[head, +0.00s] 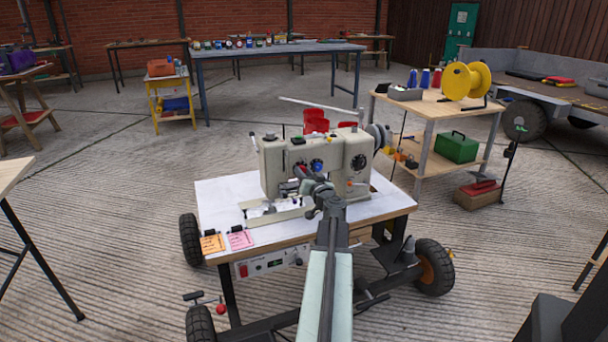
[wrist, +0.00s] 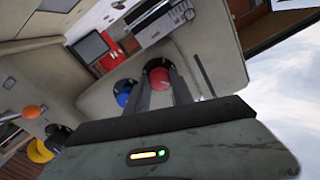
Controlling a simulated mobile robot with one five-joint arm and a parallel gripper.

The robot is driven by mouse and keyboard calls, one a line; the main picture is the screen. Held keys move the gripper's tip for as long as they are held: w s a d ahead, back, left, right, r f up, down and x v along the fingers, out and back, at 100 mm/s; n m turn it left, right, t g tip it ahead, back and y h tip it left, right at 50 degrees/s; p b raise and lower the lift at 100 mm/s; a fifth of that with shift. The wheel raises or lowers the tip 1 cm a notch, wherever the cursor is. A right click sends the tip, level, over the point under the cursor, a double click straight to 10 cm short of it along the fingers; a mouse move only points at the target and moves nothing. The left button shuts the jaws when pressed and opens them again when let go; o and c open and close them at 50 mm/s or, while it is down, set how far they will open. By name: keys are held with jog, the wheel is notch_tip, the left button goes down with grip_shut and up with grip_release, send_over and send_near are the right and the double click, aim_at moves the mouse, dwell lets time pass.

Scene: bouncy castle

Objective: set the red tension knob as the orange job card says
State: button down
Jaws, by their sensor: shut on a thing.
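The cream sewing machine (head: 277,165) stands on the white-topped cart (head: 222,195). In the wrist view the red knob (wrist: 160,78) sits on the machine's face between the two fingers of my gripper (wrist: 161,84), which is shut on it. A blue knob (wrist: 124,92) is beside it; a blue knob also shows in the head view (head: 317,165). In the head view my gripper (head: 302,174) reaches the machine's front and largely hides the red knob. The orange job card (head: 212,243) lies at the cart's front left corner; its writing is too small to read.
A pink card (head: 240,239) lies beside the orange one. A control panel (head: 270,264) with a red switch is under the cart's front edge. A shelf table (head: 430,106) with a yellow reel (head: 466,80) stands behind right. Concrete floor is open to the left.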

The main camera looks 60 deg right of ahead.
jog(key=shift+f+m, duration=0.1)
jog(key=shift+m, duration=8.3)
jog(key=c, duration=1.1)
grip_release()
jog(key=shift+s, duration=0.1)
